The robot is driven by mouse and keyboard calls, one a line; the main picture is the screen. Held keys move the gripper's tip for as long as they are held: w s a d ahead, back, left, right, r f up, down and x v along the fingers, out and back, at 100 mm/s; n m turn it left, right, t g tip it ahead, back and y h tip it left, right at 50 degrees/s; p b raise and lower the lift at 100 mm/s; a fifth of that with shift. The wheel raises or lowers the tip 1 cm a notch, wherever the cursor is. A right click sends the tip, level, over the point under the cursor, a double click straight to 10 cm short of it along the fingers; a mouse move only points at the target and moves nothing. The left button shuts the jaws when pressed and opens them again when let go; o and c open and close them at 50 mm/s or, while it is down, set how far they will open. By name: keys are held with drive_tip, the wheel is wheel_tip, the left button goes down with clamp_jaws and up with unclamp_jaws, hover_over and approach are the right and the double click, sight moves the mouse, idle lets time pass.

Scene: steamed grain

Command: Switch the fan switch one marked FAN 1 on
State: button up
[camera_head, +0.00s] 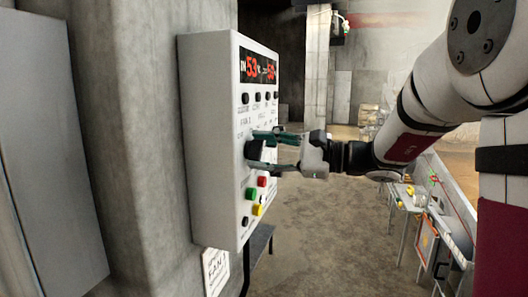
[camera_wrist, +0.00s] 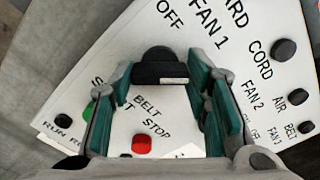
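The large black fan knob (camera_wrist: 160,68) sits on the white panel below the FAN 1 label (camera_wrist: 207,24), with OFF printed near it. In the wrist view its bar lies about level and carries a pale mark on its lower edge. It also shows on the panel face in the head view (camera_head: 252,150). My gripper (camera_wrist: 160,82) has its green fingers spread, one on each side of the knob. In the head view my gripper (camera_head: 264,150) reaches the panel from the right, fingers above and below the knob. Whether the fingertips touch the knob I cannot tell.
The control box (camera_head: 212,130) is fixed to a concrete pillar (camera_head: 130,100). Its red display (camera_head: 258,68) is at the top, small black knobs below it. Green (camera_head: 250,193), red (camera_head: 263,182) and yellow (camera_head: 257,210) buttons lie below my gripper.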

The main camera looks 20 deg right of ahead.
drive_tip(key=o, duration=0.4)
drive_tip(key=shift+c, duration=0.2)
drive_tip(key=v, duration=1.2)
drive_tip(key=shift+f, duration=0.1)
